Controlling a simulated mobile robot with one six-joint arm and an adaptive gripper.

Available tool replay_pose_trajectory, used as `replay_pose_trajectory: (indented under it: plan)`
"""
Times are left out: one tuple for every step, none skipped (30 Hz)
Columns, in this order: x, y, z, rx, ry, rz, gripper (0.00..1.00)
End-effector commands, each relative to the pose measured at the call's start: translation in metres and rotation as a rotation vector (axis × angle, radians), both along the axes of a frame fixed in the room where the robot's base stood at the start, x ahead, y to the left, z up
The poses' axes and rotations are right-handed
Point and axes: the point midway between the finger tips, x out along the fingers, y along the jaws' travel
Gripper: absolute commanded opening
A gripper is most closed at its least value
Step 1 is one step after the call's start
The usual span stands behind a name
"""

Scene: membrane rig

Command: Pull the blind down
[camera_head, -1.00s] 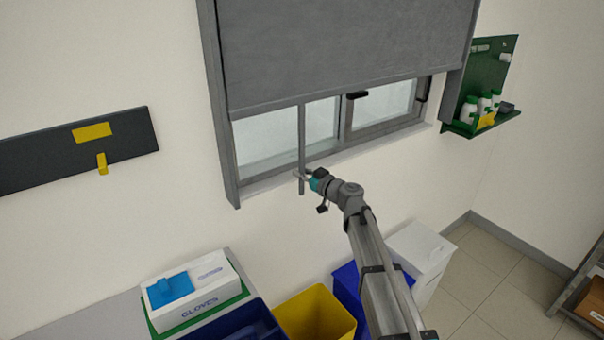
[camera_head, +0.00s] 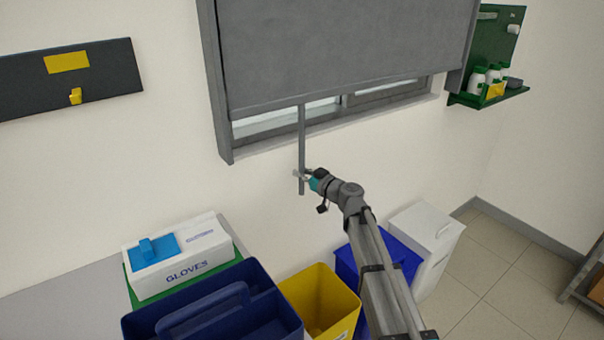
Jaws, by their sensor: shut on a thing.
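The grey blind (camera_head: 345,45) covers most of the window; a thin strip of glass (camera_head: 375,94) shows under its bottom edge. A grey pull rod (camera_head: 302,135) hangs straight down from that edge. My gripper (camera_head: 303,176) is shut on the rod near its lower end, in front of the wall below the sill. The fingertips are small in this view and partly hidden by the wrist.
Below stand a blue caddy (camera_head: 155,328), a glove box (camera_head: 180,262), a yellow bin (camera_head: 345,300), a blue bin (camera_head: 395,248) and a white bin (camera_head: 440,232). A green wall shelf (camera_head: 515,93) with bottles is at right. A dark panel (camera_head: 110,75) is at left.

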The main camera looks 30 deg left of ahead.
Motion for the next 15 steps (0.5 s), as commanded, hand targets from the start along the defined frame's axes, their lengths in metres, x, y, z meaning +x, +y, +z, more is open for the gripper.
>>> replay_pose_trajectory:
  plan:
    - [-0.001, 0.000, -0.015, 0.000, -0.001, 0.002, 0.00]
    - [-0.001, 0.000, -0.020, 0.000, -0.001, 0.002, 0.00]
    - [-0.001, 0.000, -0.025, 0.000, -0.001, 0.002, 0.00]
    - [-0.001, 0.000, -0.030, 0.000, -0.001, 0.002, 0.00]
    - [-0.001, 0.000, -0.034, 0.000, -0.001, 0.002, 0.00]
    - [-0.001, 0.000, -0.040, 0.000, -0.001, 0.002, 0.00]
    - [-0.001, 0.000, -0.044, 0.000, -0.001, 0.002, 0.00]
    - [-0.001, 0.000, -0.048, -0.001, -0.001, 0.002, 0.00]
    - [-0.001, 0.000, -0.054, -0.001, -0.001, 0.002, 0.00]
    - [-0.001, 0.000, -0.058, -0.001, -0.001, 0.002, 0.00]
    - [-0.001, 0.000, -0.062, -0.001, -0.001, 0.002, 0.00]
    - [-0.001, 0.000, -0.068, -0.001, -0.001, 0.002, 0.00]
    - [-0.001, 0.000, -0.071, -0.001, -0.001, 0.002, 0.00]
    - [-0.001, 0.000, -0.075, -0.001, -0.001, 0.002, 0.00]
    - [-0.001, 0.000, -0.080, -0.001, -0.001, 0.002, 0.00]
